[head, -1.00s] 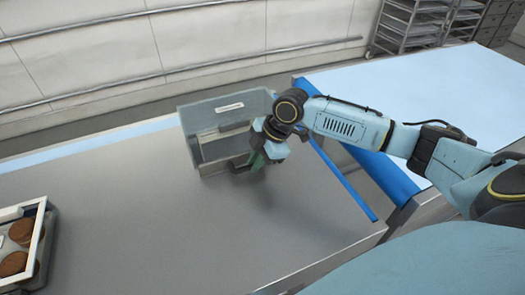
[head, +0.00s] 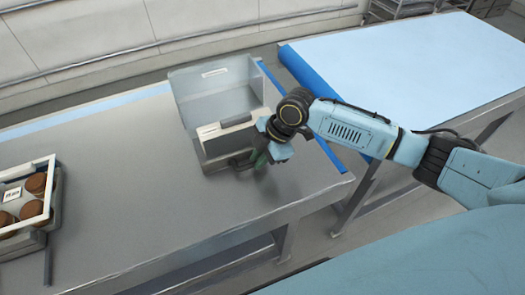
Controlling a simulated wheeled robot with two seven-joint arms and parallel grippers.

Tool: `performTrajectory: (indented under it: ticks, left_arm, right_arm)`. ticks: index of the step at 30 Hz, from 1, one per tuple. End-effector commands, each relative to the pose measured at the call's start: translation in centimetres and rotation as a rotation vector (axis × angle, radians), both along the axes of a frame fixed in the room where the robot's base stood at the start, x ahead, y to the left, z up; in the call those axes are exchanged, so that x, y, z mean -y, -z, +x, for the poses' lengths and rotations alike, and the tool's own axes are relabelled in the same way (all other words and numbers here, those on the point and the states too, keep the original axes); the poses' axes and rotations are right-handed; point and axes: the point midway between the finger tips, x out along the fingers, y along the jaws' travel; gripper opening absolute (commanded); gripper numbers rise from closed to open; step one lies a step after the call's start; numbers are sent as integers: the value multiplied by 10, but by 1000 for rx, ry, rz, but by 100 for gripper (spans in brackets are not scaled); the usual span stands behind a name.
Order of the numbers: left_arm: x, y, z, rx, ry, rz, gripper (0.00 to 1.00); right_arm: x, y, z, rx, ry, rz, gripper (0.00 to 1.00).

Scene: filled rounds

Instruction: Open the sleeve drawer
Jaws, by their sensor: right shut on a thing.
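The grey sleeve drawer unit (head: 212,92) stands at the far edge of the grey table, with a small white label on its upper part. The lower drawer front (head: 222,143) faces me, with a pale top edge and a dark handle at its lower right. My right gripper (head: 257,161) is at this handle and shut on it; its fingers are partly hidden by the wrist and shadow. How far the drawer stands out of its housing is hard to tell. My left gripper is not in view.
A white-framed tray (head: 52,195) with round brown items stands at the left on the grey table (head: 140,215). The middle of that table is clear. A second, pale-blue-topped table (head: 410,70) with a blue edge stands at the right, beyond a gap.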

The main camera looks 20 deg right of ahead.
Motion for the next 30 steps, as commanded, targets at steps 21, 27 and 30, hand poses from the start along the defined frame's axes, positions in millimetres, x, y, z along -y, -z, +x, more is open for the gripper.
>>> performTrajectory:
  ticks: [21,27,30]
  left_arm:
    - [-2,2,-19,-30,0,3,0]
    - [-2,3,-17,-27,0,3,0]
    - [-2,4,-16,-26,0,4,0]
  right_arm:
    - [1,-1,0,2,1,0,36]
    - [8,-16,-2,5,1,0,36]
    - [16,-34,-4,7,2,0,36]
